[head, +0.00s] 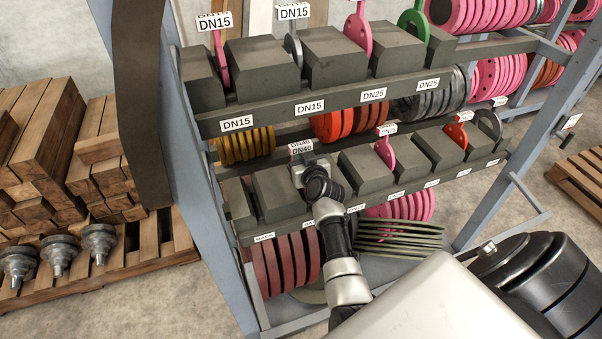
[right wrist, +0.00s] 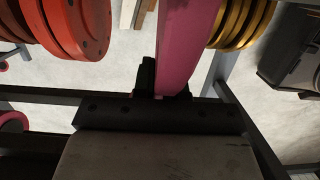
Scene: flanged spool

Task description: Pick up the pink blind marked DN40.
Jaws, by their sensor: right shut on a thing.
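My right gripper (head: 316,178) is at the middle shelf of the rack, just below a DN40 label (head: 302,150). In the right wrist view, my right gripper (right wrist: 166,92) is shut on a flat pink blind (right wrist: 178,45), with dark fingers at its sides. In the head view the gripper and wrist hide most of this blind. Another pink blind (head: 385,152) stands in a slot to the right; its label is too small to read surely. My left gripper is not in view.
Dark slotted blocks (head: 362,172) flank the gripper along the shelf. The upper shelf beam (head: 340,103) runs above, with orange flanges (head: 334,126) and yellow flanges (head: 243,147) beneath it. Dark red discs (head: 285,262) stand below. Wooden pallets lie left.

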